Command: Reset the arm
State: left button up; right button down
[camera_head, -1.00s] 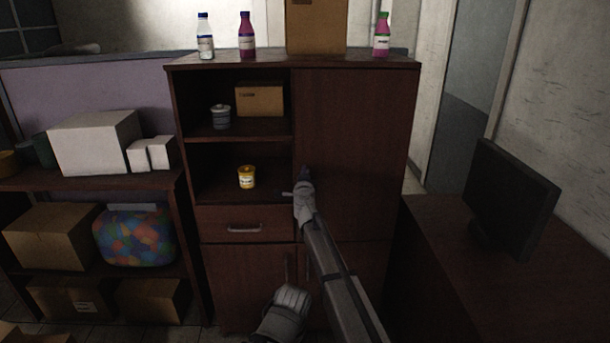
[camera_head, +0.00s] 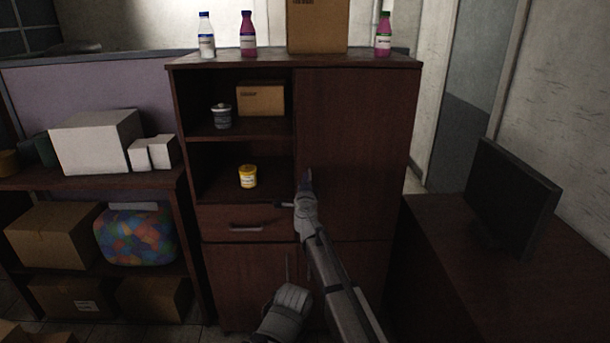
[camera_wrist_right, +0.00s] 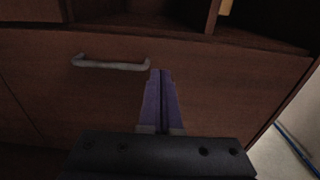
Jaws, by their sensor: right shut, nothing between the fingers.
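My right gripper (camera_head: 307,180) reaches up in front of the dark wooden cabinet (camera_head: 355,130), near the line between its open shelves and its tall door. In the right wrist view my right gripper (camera_wrist_right: 161,75) has its two purple fingers together with nothing between them. Behind and above the fingers there is the cabinet's drawer front with its metal handle (camera_wrist_right: 110,65), up and left of the fingertips. The drawer handle also shows in the head view (camera_head: 247,227), left of my right gripper. My left gripper is not in view.
A yellow jar (camera_head: 248,176), a grey jar (camera_head: 221,116) and a cardboard box (camera_head: 261,100) stand on the cabinet's shelves. Bottles (camera_head: 248,34) and a larger box (camera_head: 317,26) stand on its top. A desk with a monitor (camera_head: 511,197) is at the right.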

jog(key=s+d+f+n+g+y, duration=0.1)
jog(key=s+f+n+g+y, duration=0.15)
jog(key=s+f+n, duration=0.35)
jog(key=s+d+f+n+g+y, duration=0.15)
jog(key=s+n+g, duration=0.3)
jog(key=s, duration=0.45)
jog(key=s+d+f+n+g+y, duration=0.1)
jog(key=s+f+n+g+y, duration=0.1)
jog(key=s+f+n, duration=0.4)
jog(key=s+d+f+n+g+h, duration=0.1)
jog(key=s+d+f+g+h, duration=0.25)
jog(key=s+d, duration=0.6)
jog(key=s+d+f+g+h, duration=0.3)
jog(key=s+d+f+g, duration=0.3)
jog(key=s, duration=0.7)
jog(key=s+a+r+n+h+p, duration=0.1)
jog(key=s+a+n, duration=0.3)
jog(key=a, duration=0.6)
jog(key=shift+s+r, duration=0.65)
jog(key=shift+s, duration=0.05)
jog(key=shift+a, duration=0.1)
